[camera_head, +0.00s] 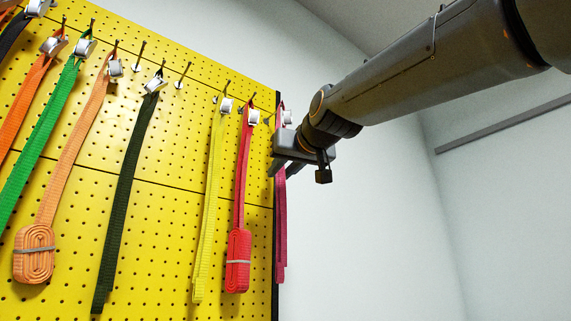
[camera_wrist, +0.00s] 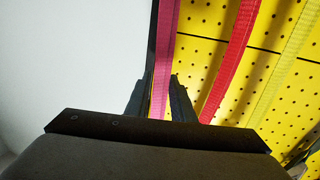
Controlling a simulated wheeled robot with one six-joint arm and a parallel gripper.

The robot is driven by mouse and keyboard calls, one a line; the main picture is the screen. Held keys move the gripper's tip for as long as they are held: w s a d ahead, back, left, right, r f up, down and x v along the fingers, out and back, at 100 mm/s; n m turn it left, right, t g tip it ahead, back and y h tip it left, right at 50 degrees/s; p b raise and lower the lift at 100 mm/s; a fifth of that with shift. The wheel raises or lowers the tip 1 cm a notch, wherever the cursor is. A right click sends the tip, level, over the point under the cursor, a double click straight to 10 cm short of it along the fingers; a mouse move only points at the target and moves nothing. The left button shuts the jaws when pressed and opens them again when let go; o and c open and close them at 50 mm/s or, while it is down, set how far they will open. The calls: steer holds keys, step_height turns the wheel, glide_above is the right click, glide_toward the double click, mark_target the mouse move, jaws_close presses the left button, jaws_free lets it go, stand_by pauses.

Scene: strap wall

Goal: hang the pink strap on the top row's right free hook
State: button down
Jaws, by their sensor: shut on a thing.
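The pink strap (camera_head: 281,225) hangs down beside the right edge of the yellow pegboard, with its pale buckle (camera_head: 287,117) above my gripper (camera_head: 279,160). My gripper is shut on it; in the wrist view the pink strap (camera_wrist: 165,50) runs between the two dark fingers (camera_wrist: 160,98). The fingertips are partly hidden by the wrist in the head view. Two bare hooks show in the top row: the left free hook (camera_head: 139,56) and the right free hook (camera_head: 182,76), between the dark green strap and the yellow strap. My gripper is well to the right of both.
The yellow pegboard (camera_head: 160,220) carries orange, green and peach straps at left, a dark green strap (camera_head: 125,190), a yellow strap (camera_head: 212,200) and a red strap (camera_head: 239,255) with a rolled end. The red strap hangs close left of my gripper. Right of the board is open room.

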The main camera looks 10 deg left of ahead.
steer(key=shift+w+a+f, duration=0.35)
steer(key=shift+w+a, duration=0.15)
steer(key=shift+a, duration=0.1)
steer(key=shift+w+a+f, duration=0.35)
steer(key=shift+w+a, duration=0.15)
steer(key=shift+a, duration=0.05)
steer(key=c, duration=1.4)
jaws_free()
steer(key=shift+c, duration=0.2)
steer(key=shift+b+v, duration=1.55)
steer(key=shift+v, duration=2.35)
